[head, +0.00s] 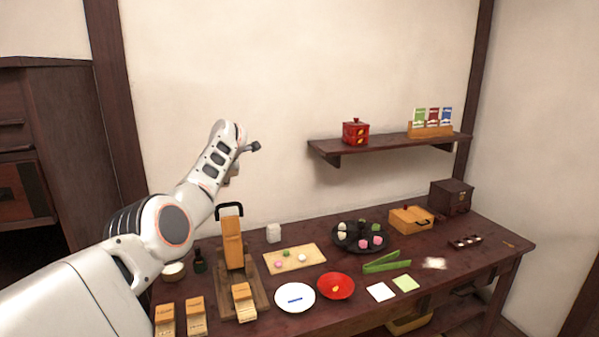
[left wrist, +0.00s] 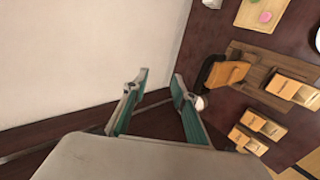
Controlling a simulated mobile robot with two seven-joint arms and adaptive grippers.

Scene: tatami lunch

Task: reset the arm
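My left arm (head: 165,222) comes in from the left and is raised in front of the wall, above the left part of the table. My left gripper (left wrist: 158,88) is open in the left wrist view, its two green-sided fingers apart with nothing between them. In the head view it is partly hidden behind my wrist, with a dark fingertip showing. It is well clear of the table things. My right arm and gripper are in neither view.
The dark table (head: 450,248) holds a wooden stand with a black-handled block (head: 232,250), a white plate (head: 295,298), a red plate (head: 336,286), a black tray (head: 345,246) of sweets and green tongs (head: 385,264). A wall shelf (head: 385,148) is at right.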

